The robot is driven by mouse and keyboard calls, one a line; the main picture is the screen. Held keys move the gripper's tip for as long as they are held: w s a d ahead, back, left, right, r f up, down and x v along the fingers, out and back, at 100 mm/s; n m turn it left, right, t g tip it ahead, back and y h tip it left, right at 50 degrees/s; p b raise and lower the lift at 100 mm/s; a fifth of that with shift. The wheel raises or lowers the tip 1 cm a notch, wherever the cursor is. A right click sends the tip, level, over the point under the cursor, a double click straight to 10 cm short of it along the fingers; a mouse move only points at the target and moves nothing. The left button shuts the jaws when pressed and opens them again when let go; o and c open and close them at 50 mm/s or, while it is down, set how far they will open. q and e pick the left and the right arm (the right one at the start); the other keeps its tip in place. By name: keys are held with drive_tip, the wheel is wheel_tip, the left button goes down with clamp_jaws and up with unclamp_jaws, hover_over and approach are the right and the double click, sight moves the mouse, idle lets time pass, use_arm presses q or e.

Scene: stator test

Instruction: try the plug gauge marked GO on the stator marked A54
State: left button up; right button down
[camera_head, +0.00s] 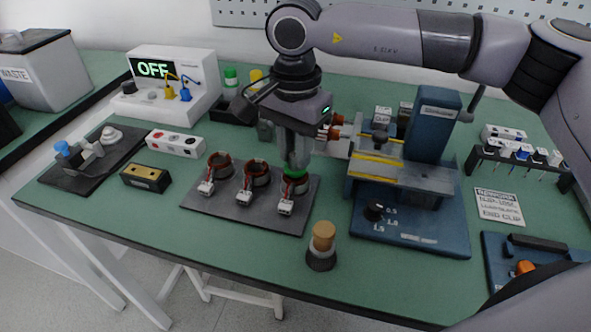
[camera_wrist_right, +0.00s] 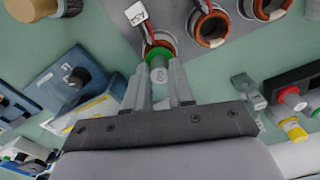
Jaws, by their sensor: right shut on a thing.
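My right gripper (camera_head: 293,170) is shut on a plug gauge with a green collar (camera_head: 294,174), upright over the rightmost stator (camera_head: 297,187) of a row of three. The gauge also shows in the right wrist view (camera_wrist_right: 158,62), between the fingers (camera_wrist_right: 160,85), with its green collar at that stator's copper ring (camera_wrist_right: 163,40). The collar hides the bore, so I cannot tell how deep the gauge sits. This stator's white tag (camera_wrist_right: 137,13) is seen inverted and looks like A54. My left gripper is not in view.
The stators stand on a dark mat (camera_head: 250,215). A wooden-topped cylinder (camera_head: 322,245) stands in front. A blue machine (camera_head: 410,225) is close on the right. A tester reading OFF (camera_head: 170,90) and a black-and-gold block (camera_head: 146,178) are to the left.

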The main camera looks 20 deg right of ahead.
drive_tip(key=shift+r, duration=0.45)
drive_tip(key=shift+r+p, duration=0.4)
drive_tip(key=shift+p, duration=0.05)
drive_tip(key=shift+r, duration=0.35)
idle(0.3)
drive_tip(key=shift+r+p, duration=0.5)
drive_tip(key=shift+r, duration=0.1)
drive_tip(key=shift+r+p, duration=1.65)
drive_tip(key=shift+r, duration=0.75)
